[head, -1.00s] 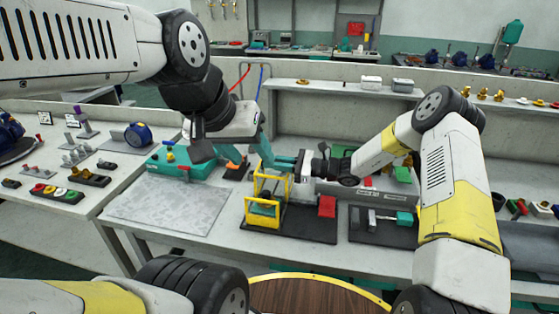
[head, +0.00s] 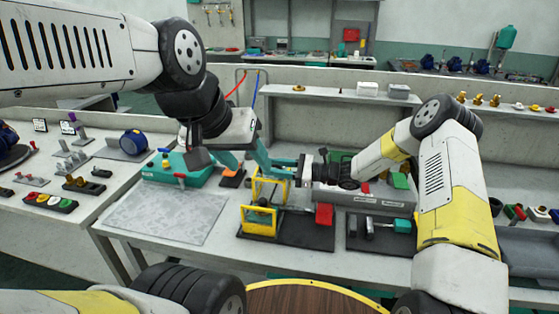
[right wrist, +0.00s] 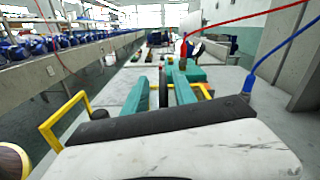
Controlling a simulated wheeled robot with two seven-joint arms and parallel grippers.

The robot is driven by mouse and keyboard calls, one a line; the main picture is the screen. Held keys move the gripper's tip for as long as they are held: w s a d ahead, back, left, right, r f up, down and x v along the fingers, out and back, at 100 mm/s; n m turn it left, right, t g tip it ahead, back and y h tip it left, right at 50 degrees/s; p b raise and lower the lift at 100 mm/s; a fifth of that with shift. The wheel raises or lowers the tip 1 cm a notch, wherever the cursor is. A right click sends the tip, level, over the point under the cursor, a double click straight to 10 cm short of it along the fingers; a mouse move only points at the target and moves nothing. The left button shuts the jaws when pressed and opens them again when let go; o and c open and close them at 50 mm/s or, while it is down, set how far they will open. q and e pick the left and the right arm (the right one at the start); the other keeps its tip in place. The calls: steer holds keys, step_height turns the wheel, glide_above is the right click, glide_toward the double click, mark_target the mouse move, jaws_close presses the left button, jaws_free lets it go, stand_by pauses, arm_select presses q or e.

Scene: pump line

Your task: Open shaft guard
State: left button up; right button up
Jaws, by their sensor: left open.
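The shaft guard is a yellow frame (head: 257,222) on a black base plate (head: 310,235) on the table, with a teal part inside it and a red block (head: 324,214) to its right. Yellow bars (head: 287,190) stand up above it. My left gripper (head: 246,166) is open, its teal fingers pointing down behind and left of the upright bars. My right gripper (head: 275,165) reaches in from the right at the top of these bars. In the right wrist view its teal fingers (right wrist: 160,95) are apart; yellow bars (right wrist: 47,130) show on both sides. Contact cannot be told.
A teal box (head: 178,170) and a grey mat (head: 165,215) lie to the left. A black tray with a hammer-like part (head: 372,228) is to the right. Red and blue hoses hang behind.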

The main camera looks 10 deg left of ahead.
steer(key=d, duration=0.6)
steer(key=shift+s+d, duration=0.1)
steer(key=shift+d, duration=0.3)
steer(key=s+d+r+n+g+h, duration=0.1)
steer(key=s+d+r+n+h, duration=0.2)
steer(key=s+r+n+h, duration=0.25)
steer(key=s+d+r+n+g+h, duration=0.1)
steer(key=s+d+r+n+h, duration=0.25)
steer(key=s+r, duration=0.45)
steer(key=s+d+r+n+t+h, duration=0.3)
steer(key=s+d+r, duration=0.1)
steer(key=s+d, duration=0.4)
steer(key=s+d+r+n+t+h, duration=0.3)
steer(key=s+d+r+n+t, duration=0.1)
steer(key=s+d, duration=0.4)
steer(key=shift+s+n+t+h, duration=0.3)
steer(key=shift+s+h, duration=0.1)
